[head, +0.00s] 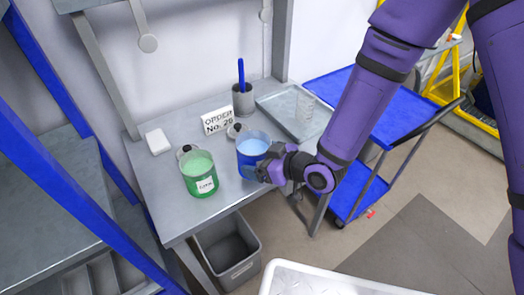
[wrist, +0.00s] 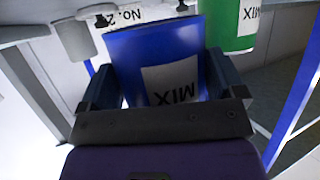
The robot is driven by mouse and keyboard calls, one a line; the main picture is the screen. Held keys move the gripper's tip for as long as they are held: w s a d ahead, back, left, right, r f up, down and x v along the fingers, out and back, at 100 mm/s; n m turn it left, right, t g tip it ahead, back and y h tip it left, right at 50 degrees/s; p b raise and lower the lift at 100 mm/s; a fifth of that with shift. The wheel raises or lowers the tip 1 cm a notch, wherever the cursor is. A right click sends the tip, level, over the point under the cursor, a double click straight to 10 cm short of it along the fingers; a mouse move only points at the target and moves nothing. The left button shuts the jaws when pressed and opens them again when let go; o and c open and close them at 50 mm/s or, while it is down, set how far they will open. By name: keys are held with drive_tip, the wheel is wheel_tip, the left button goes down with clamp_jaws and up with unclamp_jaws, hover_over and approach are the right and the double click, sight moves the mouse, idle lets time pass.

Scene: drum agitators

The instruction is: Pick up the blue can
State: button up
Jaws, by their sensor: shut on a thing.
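The blue can (head: 253,148) stands at the front of the grey metal table, with light blue contents at its open top. In the wrist view the blue can (wrist: 127,50) fills the space between the jaws, with a white MIX label towards me. My purple and black gripper (head: 266,170) reaches it from the right and is shut on its side; in the wrist view the gripper (wrist: 158,90) has a finger on each side of the can. I cannot tell whether the can's base touches the table.
A green can (head: 198,178) stands close on the left. Behind are an order sign (head: 217,119), a grey cup with a blue stick (head: 243,100), a white block (head: 158,141) and a metal tray (head: 286,118). A grey bin (head: 227,251) sits below; a blue cart (head: 395,122) stands right.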

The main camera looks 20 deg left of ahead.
drive_tip(key=s+d, duration=0.1)
drive_tip(key=s, duration=0.8)
drive_tip(key=shift+s+r, duration=0.2)
drive_tip(key=shift+r, duration=0.2)
